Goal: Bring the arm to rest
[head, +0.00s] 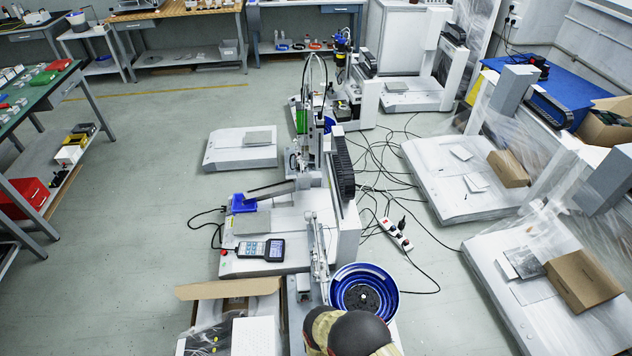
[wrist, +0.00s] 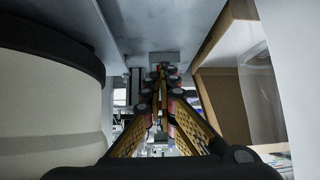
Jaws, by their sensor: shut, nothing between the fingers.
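In the wrist view my gripper (wrist: 162,72) points away from the camera, with its yellow-and-black fingers drawn together at the tips. It is shut and nothing shows between the fingers. In the head view a dark and tan rounded part of my arm shows at the bottom, right beside the blue round feeder bowl (head: 363,292). My fingers cannot be made out in the head view. The gantry screwdriver machine (head: 312,150) stands upright in the middle, beyond my arm.
An open cardboard box (head: 228,288) lies left of my arm; brown cardboard (wrist: 222,85) shows right of my fingers in the wrist view. A handheld controller (head: 260,249) lies on the machine's base. A power strip (head: 396,234) and loose cables lie right. The left floor is clear.

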